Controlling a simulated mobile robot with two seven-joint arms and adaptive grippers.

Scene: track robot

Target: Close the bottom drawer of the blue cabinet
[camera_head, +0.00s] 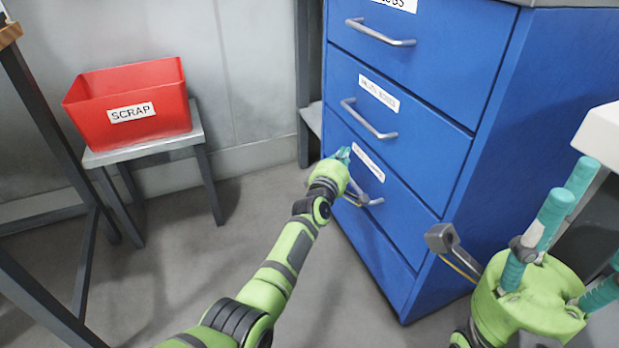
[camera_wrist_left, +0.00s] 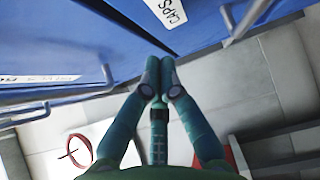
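The blue cabinet (camera_head: 500,130) stands at the right of the head view, with stacked drawers that have grey bar handles and white labels. The lowest handled drawer (camera_head: 400,195) looks nearly flush with the front; I cannot tell whether a small gap remains. A blue panel (camera_head: 375,255) lies below it. My left gripper (camera_head: 342,156) is at this drawer's front, by the left end of its handle (camera_head: 362,194). Its teal fingers are together in the left wrist view (camera_wrist_left: 160,72), with nothing seen between them; contact is unclear. My right gripper (camera_head: 570,225) is open and empty, right of the cabinet's front corner.
A red SCRAP bin (camera_head: 130,105) sits on a grey stool (camera_head: 150,150) at the left. A dark metal frame (camera_head: 50,130) stands at the far left. A white surface edge (camera_head: 600,135) is near my right gripper. The floor (camera_head: 180,265) between stool and cabinet is clear.

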